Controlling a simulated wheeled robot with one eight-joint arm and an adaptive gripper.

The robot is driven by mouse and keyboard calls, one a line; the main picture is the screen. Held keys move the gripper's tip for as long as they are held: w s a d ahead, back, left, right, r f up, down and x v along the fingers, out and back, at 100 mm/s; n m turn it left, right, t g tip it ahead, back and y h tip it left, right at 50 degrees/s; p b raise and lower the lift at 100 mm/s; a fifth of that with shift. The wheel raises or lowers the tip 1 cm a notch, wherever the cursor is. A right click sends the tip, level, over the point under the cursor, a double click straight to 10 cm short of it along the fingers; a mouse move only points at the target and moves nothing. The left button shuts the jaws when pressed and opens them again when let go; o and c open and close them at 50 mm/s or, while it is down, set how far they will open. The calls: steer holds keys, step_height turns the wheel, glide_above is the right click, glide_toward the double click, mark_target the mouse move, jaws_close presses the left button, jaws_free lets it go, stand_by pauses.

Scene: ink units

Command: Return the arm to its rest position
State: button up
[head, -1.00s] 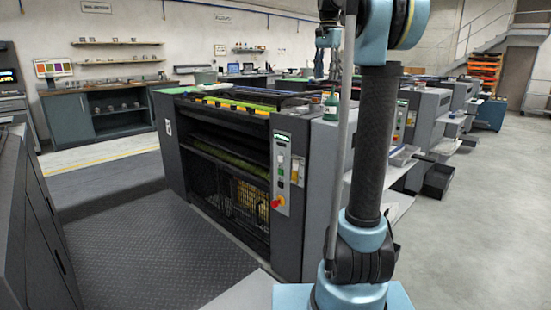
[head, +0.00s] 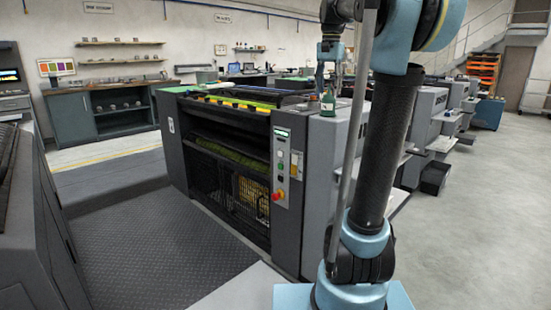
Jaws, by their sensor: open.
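My arm (head: 390,150) rises from its light blue base joint at the lower right and leans to the right, with its elbow cut off by the top edge. The forearm runs back to the left, away from the camera.
The dark grey press unit (head: 289,230) stands close in front, left of my arm. Another dark machine (head: 35,230) fills the left edge. More press units (head: 432,120) line up to the right. A workbench (head: 75,117) stands at the back left. The floor at right is clear.

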steer(key=s+f+n, duration=0.2)
steer(key=s+f, duration=0.7)
steer(key=f, duration=0.3)
steer(key=s+f+n+t, duration=0.1)
steer(key=s+f+n, duration=0.2)
steer(key=s+f, duration=0.7)
steer(key=s+f+n, duration=0.2)
steer(key=s+f, duration=0.8)
steer(key=f, duration=0.6)
steer(key=shift+s+f+n+t, duration=0.2)
steer(key=shift+n+t, duration=0.1)
steer(key=shift+t, duration=0.1)
steer(key=shift+w+f, duration=0.2)
steer(key=shift+w, duration=0.25)
